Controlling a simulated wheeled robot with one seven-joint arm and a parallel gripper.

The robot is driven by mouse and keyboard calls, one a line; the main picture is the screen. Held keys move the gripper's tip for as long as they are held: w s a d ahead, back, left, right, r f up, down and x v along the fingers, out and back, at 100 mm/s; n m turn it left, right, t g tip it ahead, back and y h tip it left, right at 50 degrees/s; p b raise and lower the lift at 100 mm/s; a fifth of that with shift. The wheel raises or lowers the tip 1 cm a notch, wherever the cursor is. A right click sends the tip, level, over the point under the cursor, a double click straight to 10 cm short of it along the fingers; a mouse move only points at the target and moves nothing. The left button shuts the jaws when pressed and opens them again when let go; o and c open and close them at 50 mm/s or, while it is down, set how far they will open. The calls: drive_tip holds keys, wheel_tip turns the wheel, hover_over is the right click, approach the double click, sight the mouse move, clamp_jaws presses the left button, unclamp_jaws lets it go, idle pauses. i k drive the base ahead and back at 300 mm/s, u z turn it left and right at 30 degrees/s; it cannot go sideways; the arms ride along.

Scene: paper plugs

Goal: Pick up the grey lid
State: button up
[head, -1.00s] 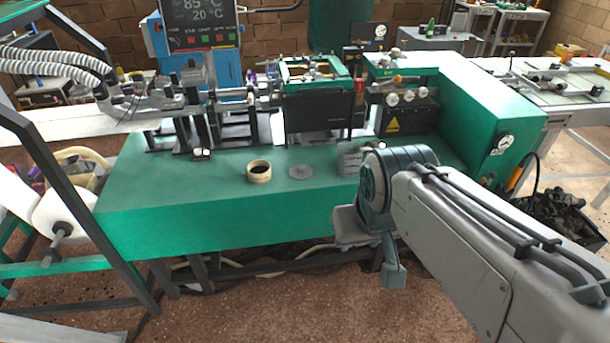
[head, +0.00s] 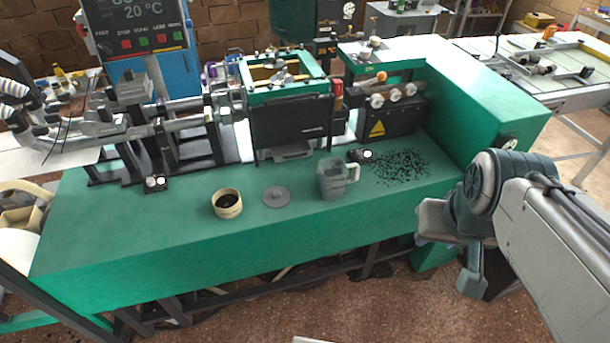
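The grey lid (head: 276,197) is a flat round disc with a small knob. It lies on the green bench top, between a cream round pot (head: 227,204) with dark contents and a grey jug (head: 332,182) with a handle on its right. My gripper (head: 455,255) hangs at the bench's front edge on the right, well to the right of the lid and apart from it. My own wrist partly hides it, and its finger opening cannot be made out.
The green bench (head: 130,235) carries black machine parts along its back. Dark bits (head: 402,166) are scattered right of the jug. A small black block with two white discs (head: 156,183) lies left of the pot. The bench's front strip is clear.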

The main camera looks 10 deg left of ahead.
sight(276, 197)
drive_tip(key=i, duration=0.6)
drive_tip(key=u, duration=0.9)
drive_tip(key=i, duration=0.5)
drive_tip(key=u, duration=0.6)
